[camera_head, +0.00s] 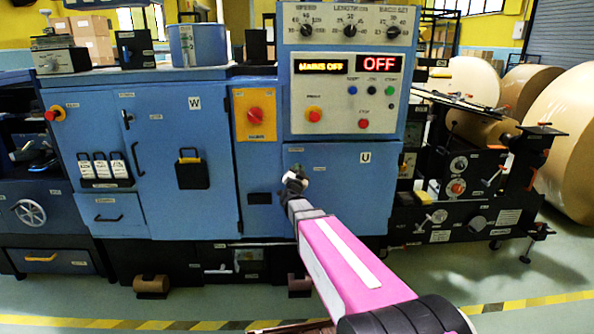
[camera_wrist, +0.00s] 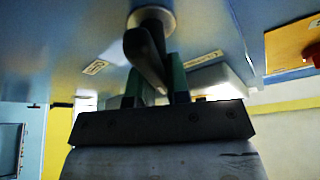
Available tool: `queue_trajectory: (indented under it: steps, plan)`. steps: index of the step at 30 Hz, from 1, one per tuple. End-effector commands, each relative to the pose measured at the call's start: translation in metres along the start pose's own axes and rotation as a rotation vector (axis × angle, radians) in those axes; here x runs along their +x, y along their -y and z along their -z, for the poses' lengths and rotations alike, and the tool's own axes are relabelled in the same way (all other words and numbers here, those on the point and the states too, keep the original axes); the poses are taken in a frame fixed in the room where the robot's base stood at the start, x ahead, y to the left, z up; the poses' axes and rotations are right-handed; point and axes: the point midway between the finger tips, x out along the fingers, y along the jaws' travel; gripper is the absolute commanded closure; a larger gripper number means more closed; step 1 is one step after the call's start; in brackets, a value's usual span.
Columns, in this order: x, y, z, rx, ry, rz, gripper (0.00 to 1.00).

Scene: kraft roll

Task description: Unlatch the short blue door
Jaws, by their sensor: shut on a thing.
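The short blue door (camera_head: 345,205), marked U, is closed in the head view, below the control panel. Its black latch handle (camera_wrist: 145,60) sits on a round grey base (camera_wrist: 152,18) in the wrist view. My gripper (camera_head: 293,180) is at the upper left of this door. In the wrist view my gripper (camera_wrist: 155,82) has its green-sided fingers on either side of the handle and is shut on it. In the head view my gripper and arm hide most of the latch and part of the door's lower left.
The taller blue door (camera_head: 170,165), marked W, is at the left with a black pocket (camera_head: 191,172). An orange switch plate (camera_head: 254,114) and the control panel (camera_head: 346,95) sit above. Dark machinery (camera_head: 460,190) stands at the right.

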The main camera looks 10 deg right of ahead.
Motion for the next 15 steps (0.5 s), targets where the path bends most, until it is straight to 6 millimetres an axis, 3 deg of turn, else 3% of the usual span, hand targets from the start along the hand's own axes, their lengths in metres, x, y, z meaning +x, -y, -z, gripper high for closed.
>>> queue_trajectory:
  steps: [15]
  plan:
    - [-0.0013,-0.0105,-0.0038,0.455,0.004,-0.189,1.00]
